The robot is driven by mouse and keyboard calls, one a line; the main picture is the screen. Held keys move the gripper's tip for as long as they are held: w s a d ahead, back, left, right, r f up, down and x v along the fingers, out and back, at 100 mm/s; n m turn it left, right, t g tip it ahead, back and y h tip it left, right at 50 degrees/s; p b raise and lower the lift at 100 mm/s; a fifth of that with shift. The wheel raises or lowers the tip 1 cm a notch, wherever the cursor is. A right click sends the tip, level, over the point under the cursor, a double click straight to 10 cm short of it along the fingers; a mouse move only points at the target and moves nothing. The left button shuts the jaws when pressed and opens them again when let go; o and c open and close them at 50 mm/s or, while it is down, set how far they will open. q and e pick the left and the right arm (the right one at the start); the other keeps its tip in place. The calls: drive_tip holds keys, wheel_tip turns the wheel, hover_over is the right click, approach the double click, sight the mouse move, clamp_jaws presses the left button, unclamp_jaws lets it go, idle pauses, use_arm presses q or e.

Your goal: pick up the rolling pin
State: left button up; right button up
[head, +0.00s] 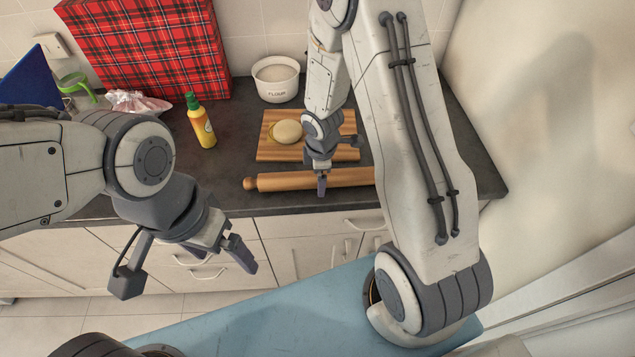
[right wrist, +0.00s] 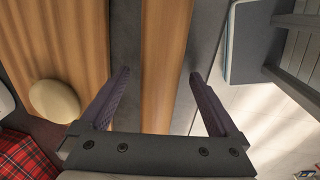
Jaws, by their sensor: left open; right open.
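A wooden rolling pin (head: 283,181) lies along the front edge of the dark counter, its right part hidden behind my right arm in the head view. In the right wrist view the rolling pin (right wrist: 162,75) runs between the two spread fingers of my right gripper (right wrist: 160,80), with gaps on both sides. My right gripper (head: 321,182) is open and over the pin; it holds nothing. My left gripper (head: 190,272) is open and empty, in front of the lower cabinets and away from the pin.
Behind the pin a wooden board (head: 275,151) carries a ball of dough (head: 289,132). A white flour bowl (head: 277,84), a yellow bottle (head: 201,124) and a red plaid box (head: 150,45) stand farther back. The counter left of the board is partly clear.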

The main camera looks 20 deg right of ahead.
drive_tip(key=shift+f, duration=0.2)
drive_tip(key=c, duration=1.5)
drive_tip(key=shift+o, duration=0.2)
drive_tip(key=shift+r, duration=0.15)
